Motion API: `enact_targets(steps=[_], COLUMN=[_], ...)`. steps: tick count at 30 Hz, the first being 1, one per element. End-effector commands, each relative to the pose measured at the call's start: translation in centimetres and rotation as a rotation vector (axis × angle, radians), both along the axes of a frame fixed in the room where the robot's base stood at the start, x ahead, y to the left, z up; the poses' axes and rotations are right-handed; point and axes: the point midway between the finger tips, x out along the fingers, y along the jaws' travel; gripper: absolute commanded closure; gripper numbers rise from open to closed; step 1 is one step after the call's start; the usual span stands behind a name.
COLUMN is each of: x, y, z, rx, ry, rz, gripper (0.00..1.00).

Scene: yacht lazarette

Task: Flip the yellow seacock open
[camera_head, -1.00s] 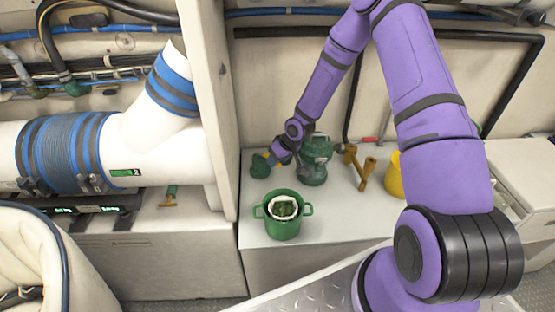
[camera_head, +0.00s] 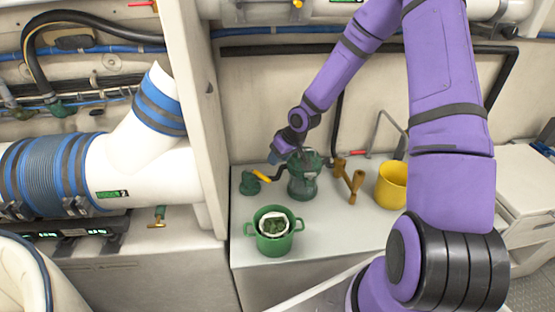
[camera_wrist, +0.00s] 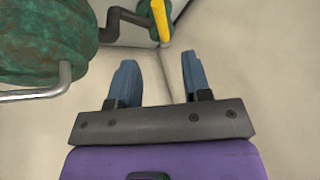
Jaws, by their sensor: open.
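The seacock (camera_head: 249,184) is a small green fitting at the back left of the white bench top. Its yellow lever (camera_head: 262,176) slants down to the right from the fitting toward the green strainer. In the wrist view the yellow lever (camera_wrist: 161,18) shows at the top edge, beyond my fingertips, and the seacock's body is mostly cut off. My gripper (camera_head: 274,155) is just above and to the right of the lever. In the wrist view my gripper (camera_wrist: 158,62) has its two blue fingers apart, with nothing between them.
The green strainer (camera_head: 304,183) stands close right of the seacock; its green body (camera_wrist: 40,40) fills the wrist view's upper left. A green pot (camera_head: 273,243) stands in front. A brass-coloured fitting (camera_head: 349,180) and a yellow bucket (camera_head: 392,186) stand right. A partition (camera_head: 196,110) rises left.

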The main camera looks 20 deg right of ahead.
Motion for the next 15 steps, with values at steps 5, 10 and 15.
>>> enact_targets(steps=[5, 10, 15], x=[0.0, 0.0, 0.1], y=[0.0, 0.9, 2.9], z=[0.0, -0.4, -1.2], rx=[0.0, -0.052, -0.213], ry=[0.0, 0.002, 0.012], rz=[0.001, 0.096, 0.396], gripper=[0.65, 1.0, 1.0])
